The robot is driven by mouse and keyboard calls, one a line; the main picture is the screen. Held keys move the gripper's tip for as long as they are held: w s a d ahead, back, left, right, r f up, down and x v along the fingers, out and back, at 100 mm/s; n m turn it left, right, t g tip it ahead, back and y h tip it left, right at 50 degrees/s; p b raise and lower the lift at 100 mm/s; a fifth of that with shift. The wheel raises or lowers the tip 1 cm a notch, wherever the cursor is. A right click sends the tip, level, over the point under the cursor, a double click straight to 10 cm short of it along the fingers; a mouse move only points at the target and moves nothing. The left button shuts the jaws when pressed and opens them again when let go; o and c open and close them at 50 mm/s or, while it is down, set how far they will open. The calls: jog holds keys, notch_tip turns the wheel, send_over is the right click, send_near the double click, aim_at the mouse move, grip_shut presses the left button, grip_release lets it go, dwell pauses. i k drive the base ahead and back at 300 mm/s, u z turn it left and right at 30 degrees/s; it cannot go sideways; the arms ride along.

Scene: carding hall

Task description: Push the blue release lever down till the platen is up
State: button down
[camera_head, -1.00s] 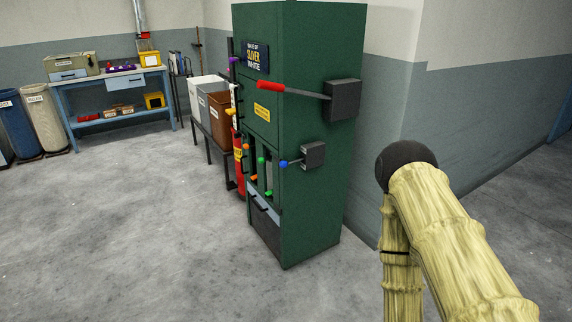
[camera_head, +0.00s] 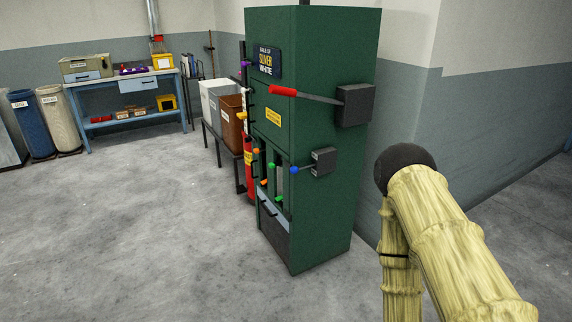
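The green press cabinet (camera_head: 338,200) stands upright in the middle of the view. The blue release lever (camera_head: 294,169) is a short rod with a blue knob. It comes out of a small dark box (camera_head: 323,161) on the cabinet's right side and points left, tilted slightly down. Above it a longer lever with a red grip (camera_head: 283,90) comes from a larger dark box (camera_head: 355,104). I cannot make out the platen. My bent arm shows at the right, apart from the cabinet; my gripper is out of view.
A drawer front (camera_head: 273,208) and small orange and green knobs are on the cabinet's front. Behind it are a red cylinder (camera_head: 248,180) and a rack with bins (camera_head: 232,120). A blue workbench (camera_head: 127,100) stands at the back left. The floor in front is clear.

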aim_at(294, 169)
jog(key=u, duration=0.5)
jog(key=i, duration=1.05)
jog(key=z, duration=0.25)
